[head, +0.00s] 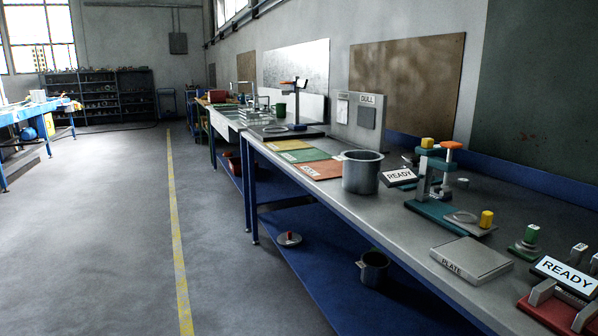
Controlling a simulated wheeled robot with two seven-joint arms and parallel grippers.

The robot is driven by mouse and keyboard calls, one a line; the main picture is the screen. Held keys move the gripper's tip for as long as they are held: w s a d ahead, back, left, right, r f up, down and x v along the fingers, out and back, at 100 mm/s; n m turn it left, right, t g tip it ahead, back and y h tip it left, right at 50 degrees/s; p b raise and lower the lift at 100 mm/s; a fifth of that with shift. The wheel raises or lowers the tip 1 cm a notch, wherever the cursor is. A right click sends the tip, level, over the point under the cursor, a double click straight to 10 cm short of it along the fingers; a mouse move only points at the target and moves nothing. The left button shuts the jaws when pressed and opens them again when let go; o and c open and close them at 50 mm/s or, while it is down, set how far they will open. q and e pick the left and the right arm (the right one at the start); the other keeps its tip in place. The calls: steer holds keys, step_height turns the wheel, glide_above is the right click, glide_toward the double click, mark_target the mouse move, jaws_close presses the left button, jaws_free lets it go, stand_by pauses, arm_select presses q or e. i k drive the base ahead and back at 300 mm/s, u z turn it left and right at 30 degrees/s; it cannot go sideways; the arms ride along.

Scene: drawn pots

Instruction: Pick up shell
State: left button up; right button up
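A grey metal pot-like shell (362,174) stands upright on the long workbench, open side up, with a rim and a small tab at its left. It is next to the orange mat. A second, darker pot (373,269) sits on the blue lower shelf under the bench, with a small handle or tag at its left. I cannot tell from the picture which of the two the task calls the shell. Neither of my grippers is in view, and nothing is seen touching either pot.
The workbench (400,235) holds orange, green and yellow mats (318,170), a green-based press (440,190), a PLATE block (471,259), READY signs (399,176) and a red fixture (550,312). A lid (289,239) lies on the lower shelf. The floor (110,230) at left is open.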

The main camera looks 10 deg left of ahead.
mark_target(361, 168)
steer(key=u, duration=0.7)
steer(key=i, duration=1.1)
steer(key=u, duration=0.15)
